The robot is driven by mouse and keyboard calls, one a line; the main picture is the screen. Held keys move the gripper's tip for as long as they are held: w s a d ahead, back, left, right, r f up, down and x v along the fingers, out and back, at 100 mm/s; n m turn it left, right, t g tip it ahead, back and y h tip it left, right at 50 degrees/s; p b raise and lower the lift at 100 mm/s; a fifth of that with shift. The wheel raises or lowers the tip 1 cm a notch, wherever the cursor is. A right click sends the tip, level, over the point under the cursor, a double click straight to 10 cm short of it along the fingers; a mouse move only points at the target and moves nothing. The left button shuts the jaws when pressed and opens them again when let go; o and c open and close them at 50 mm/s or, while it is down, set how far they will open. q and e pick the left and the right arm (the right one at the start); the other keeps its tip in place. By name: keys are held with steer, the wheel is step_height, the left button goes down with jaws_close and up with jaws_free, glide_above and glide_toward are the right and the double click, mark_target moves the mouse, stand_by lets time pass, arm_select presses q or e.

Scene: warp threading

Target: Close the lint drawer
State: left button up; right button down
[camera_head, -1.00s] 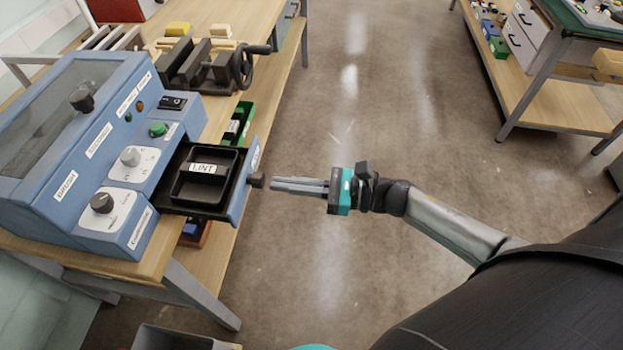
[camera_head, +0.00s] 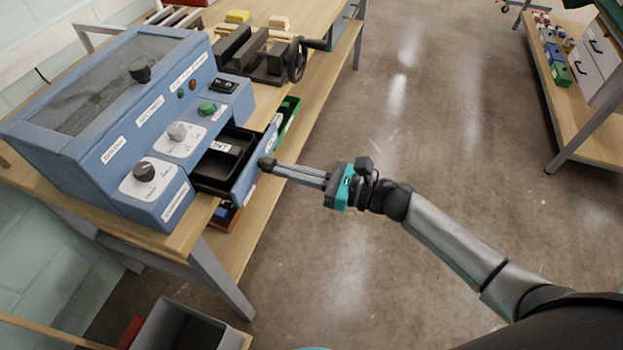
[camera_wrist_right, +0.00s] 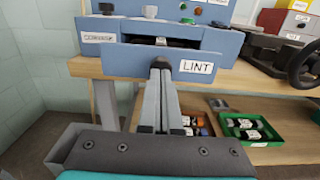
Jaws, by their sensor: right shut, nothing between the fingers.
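The lint drawer (camera_head: 243,172) is a blue-fronted drawer with a black inside and a LINT tray, standing partly out of the blue machine (camera_head: 150,185). Its front with the LINT label also shows in the right wrist view (camera_wrist_right: 125,62). My right gripper (camera_head: 275,167) is shut and empty. Its fingertips are at the dark knob (camera_head: 266,163) on the drawer front and appear to touch it. In the right wrist view the fingers (camera_wrist_right: 160,72) point at the drawer front and hide part of it. My left gripper is not in view.
A vise with a handwheel (camera_head: 296,60) stands on the bench behind the machine. A green bin (camera_head: 288,115) sits on the shelf below. A grey bin (camera_head: 180,325) stands on the floor at the front. Open floor lies to the right.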

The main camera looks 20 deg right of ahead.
mark_target(244, 159)
steer(key=b+x, duration=0.1)
steer(key=x, duration=0.4)
steer(key=shift+w+a+b, duration=0.15)
steer(key=shift+a+b, duration=0.1)
steer(key=shift+b, duration=0.05)
steer(key=x, duration=0.3)
steer(key=shift+b, duration=0.4)
steer(key=shift+w+a, duration=0.1)
steer(key=shift+r, duration=0.1)
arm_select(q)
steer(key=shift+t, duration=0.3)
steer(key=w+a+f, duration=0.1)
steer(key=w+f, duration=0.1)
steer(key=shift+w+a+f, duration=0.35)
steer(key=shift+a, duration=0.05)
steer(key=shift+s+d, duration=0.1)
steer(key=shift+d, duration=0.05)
arm_select(e)
steer(key=shift+a, duration=0.1)
